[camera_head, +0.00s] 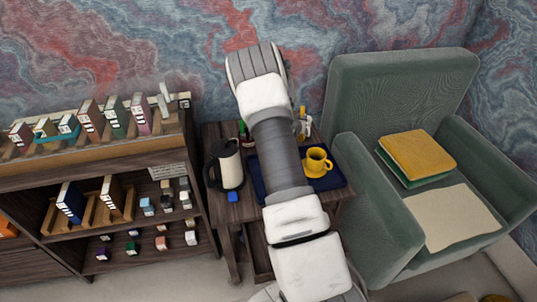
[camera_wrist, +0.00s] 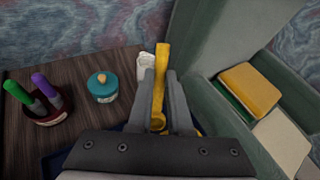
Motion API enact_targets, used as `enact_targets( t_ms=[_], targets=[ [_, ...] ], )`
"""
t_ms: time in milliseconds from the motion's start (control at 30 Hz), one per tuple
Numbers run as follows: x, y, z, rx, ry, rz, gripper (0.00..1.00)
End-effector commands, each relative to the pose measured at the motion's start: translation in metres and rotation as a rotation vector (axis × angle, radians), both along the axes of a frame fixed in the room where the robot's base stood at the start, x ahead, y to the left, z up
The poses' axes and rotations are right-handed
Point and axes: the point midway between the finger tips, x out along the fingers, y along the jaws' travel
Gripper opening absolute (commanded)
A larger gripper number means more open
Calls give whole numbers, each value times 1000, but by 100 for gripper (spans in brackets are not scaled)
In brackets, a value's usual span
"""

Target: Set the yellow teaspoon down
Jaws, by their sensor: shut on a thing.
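The yellow teaspoon (camera_wrist: 162,56) stands roughly upright in the wrist view, between the fingers of my gripper (camera_wrist: 161,80). My gripper is shut on it. Part of the spoon is hidden by the fingers, and I cannot tell whether its lower end touches anything. In the head view the spoon (camera_head: 302,112) shows as a small yellow shape just right of my arm, over the back of the small dark wooden table (camera_head: 215,133). My arm hides most of the gripper there.
A dark blue tray (camera_head: 338,181) holds a yellow cup (camera_head: 318,158). A white-and-black kettle (camera_head: 228,164) stands left. The wrist view shows a teal-lidded jar (camera_wrist: 102,88), a holder with markers (camera_wrist: 48,110) and a white container (camera_wrist: 146,61). A green armchair (camera_head: 385,90) stands right; bare tabletop lies around the jar.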

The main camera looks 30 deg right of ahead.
Motion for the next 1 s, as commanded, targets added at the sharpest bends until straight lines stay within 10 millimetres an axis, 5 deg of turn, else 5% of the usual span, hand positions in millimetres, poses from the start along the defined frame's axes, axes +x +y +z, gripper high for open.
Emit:
enact_targets(
  t_ms=[500,767,1000],
  targets=[
    [83,51,-61,-1,-2,3,0],
    [97,60,-73,0,2,-1,0],
    [97,60,-105,-1,1,-1,0]
  ],
)
